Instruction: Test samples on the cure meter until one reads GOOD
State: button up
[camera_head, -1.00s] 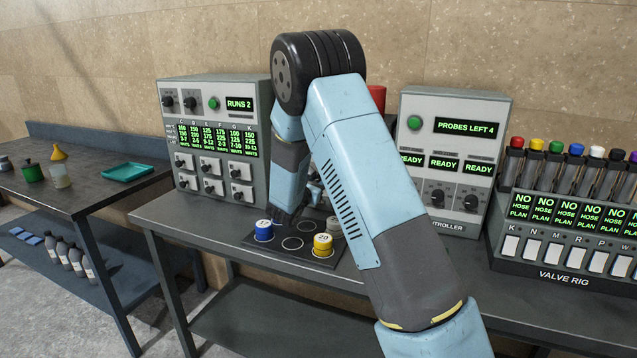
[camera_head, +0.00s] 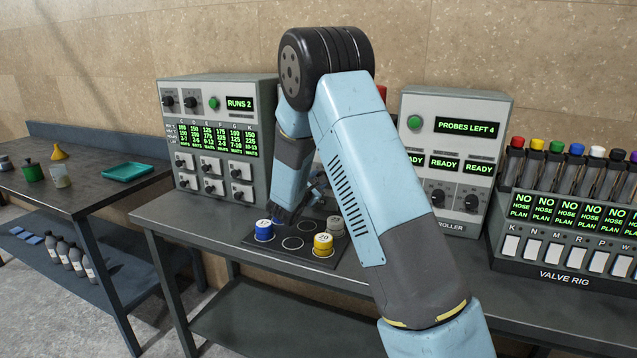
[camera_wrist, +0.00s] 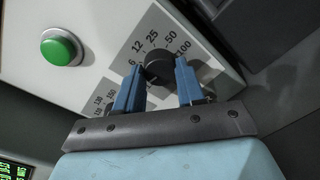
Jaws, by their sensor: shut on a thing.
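In the wrist view, my gripper (camera_wrist: 160,66) has its two blue fingers on either side of a black dial knob (camera_wrist: 157,72), which it grips. The knob sits on a pale panel with a printed scale, next to a green button (camera_wrist: 62,47). In the head view, my gripper (camera_head: 317,186) is partly hidden by my arm, and so is the device it works at. On the dark sample mat (camera_head: 268,247) stand a blue sample (camera_head: 264,231), a yellow sample (camera_head: 323,245) marked 20, and a grey sample (camera_head: 335,226). The cure meter cannot be told for sure.
A grey press panel (camera_head: 211,88) showing RUNS 2 stands left. A controller (camera_head: 455,104) reading PROBES LEFT 4 stands right, beside the valve rig (camera_head: 563,275). A side table at far left holds a green tray (camera_head: 127,172). The bench front left of the mat is clear.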

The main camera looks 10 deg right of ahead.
jog(key=shift+s+d+f+m, duration=0.1)
jog(key=shift+d+f+m, duration=0.05)
jog(key=shift+m, duration=0.45)
jog(key=o, duration=0.8)
jog(key=shift+c, duration=0.2)
jog(key=shift+o, duration=1.4)
jog(key=v, duration=1.3)
jog(key=shift+s+a, duration=0.25)
jog(key=shift+s, duration=0.05)
